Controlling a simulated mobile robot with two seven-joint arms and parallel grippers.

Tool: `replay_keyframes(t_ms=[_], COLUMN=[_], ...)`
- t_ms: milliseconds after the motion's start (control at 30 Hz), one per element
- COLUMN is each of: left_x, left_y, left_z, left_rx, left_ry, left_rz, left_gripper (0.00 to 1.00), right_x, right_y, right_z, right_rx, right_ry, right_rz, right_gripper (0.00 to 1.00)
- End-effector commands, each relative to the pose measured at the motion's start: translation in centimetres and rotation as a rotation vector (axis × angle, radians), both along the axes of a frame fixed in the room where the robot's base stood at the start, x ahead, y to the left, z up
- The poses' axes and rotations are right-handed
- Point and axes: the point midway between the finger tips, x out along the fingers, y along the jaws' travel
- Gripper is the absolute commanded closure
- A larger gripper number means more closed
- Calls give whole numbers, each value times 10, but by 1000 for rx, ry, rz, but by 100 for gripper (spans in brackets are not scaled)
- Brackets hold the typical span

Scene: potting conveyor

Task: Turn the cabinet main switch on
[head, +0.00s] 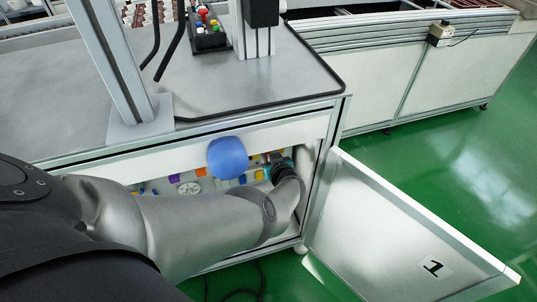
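The cabinet (170,158) is under the work table, with its front open. Inside it a row of small coloured parts shows: a purple one (174,178), a white round dial (189,187) and several yellow and blue ones. My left arm reaches in from the left, and its wrist bends up inside the right part of the opening. My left gripper (268,163) is at the panel's right end, close to small yellow and reddish parts. Its fingers are too small and covered to tell open from shut. I cannot make out the main switch. My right gripper is not in view.
The cabinet door (400,232), marked 1, stands swung open to the right. A blue rounded object (228,157) hides part of the panel. Green floor lies clear beyond the door.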

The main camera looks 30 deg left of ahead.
Motion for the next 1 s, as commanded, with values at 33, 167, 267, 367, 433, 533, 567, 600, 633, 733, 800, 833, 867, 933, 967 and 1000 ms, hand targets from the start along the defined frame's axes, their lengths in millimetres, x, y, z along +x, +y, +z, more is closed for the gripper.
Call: replay_keyframes(t_ms=[33,167,267,367,433,533,567,600,633,733,800,833,867,933,967,1000], left_x=[1,2,2,1,1,1,1,1,1,1,1,1,1,1,1,1], left_y=[0,0,1,1,1,1,1,1,1,1,1,1,1,1,1,1], left_z=[0,1,1,1,1,1,1,1,1,1,1,1,1,1,1,1], left_rx=[11,37,49,55,57,58,58,58,58,59,58,58,57,57,57,56], left_ry=[13,40,54,61,63,63,63,63,63,63,62,62,63,63,62,63], left_rz=[-2,-2,-2,-1,-1,-2,-2,-2,-2,-2,-1,-1,-1,-1,-1,-1], left_gripper=[100,100,100,100,100,100,100,100,100,100,56,53,50,50,50,50], right_x=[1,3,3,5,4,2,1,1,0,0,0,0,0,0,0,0], right_y=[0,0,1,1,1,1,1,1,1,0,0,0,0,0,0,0], right_z=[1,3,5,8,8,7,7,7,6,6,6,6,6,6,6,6], right_rx=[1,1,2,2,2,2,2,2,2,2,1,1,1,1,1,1], right_ry=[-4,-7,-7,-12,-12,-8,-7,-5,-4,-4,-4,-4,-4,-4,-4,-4], right_rz=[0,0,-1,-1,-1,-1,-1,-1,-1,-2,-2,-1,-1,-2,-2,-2], right_gripper=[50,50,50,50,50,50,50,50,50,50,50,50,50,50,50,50])
